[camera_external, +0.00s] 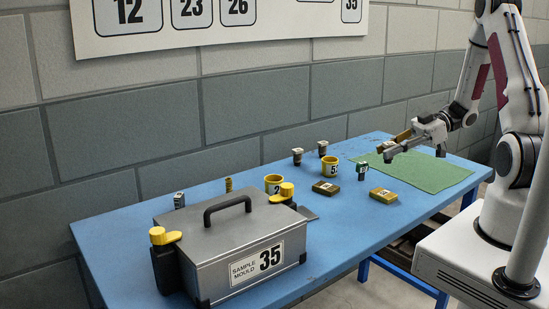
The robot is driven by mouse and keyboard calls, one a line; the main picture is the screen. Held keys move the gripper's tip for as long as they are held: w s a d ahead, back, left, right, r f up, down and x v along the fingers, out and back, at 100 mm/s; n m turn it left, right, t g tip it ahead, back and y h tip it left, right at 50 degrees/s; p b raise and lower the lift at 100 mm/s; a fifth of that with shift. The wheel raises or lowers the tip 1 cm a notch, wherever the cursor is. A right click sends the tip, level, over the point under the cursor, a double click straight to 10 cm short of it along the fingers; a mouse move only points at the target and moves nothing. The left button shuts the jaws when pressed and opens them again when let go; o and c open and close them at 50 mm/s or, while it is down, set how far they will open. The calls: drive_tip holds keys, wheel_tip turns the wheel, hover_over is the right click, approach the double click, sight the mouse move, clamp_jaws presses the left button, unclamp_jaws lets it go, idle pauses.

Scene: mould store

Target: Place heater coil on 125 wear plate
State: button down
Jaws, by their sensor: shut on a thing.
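My gripper (391,152) is at the right half of the blue table, near the left part of the green mat. Its jaws are shut on a small brass-coloured piece (403,135). The fingers partly hide this piece, and I cannot tell whether it is the heater coil. Two flat bronze plates lie on the table: a left plate (326,187) and a right plate (384,195). Their markings are too small to read, so I cannot tell which is the 125 wear plate. A small yellow ribbed piece (228,185) stands upright at the left, behind the grey case.
A grey case (225,255) marked 35, with yellow-knobbed clamps, fills the front left. Two yellow rings (274,185) (330,167) and several small dark blocks (297,157) (362,171) stand mid-table. The green mat (435,174) is largely bare. A block wall runs behind.

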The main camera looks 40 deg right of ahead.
drive_tip(key=shift+f, duration=2.65)
drive_tip(key=shift+f, duration=2.1)
drive_tip(key=c, duration=1.9)
unclamp_jaws()
drive_tip(key=shift+f, duration=0.15)
drive_tip(key=shift+r, duration=0.2)
drive_tip(key=shift+v, duration=6)
drive_tip(key=shift+f, duration=0.1)
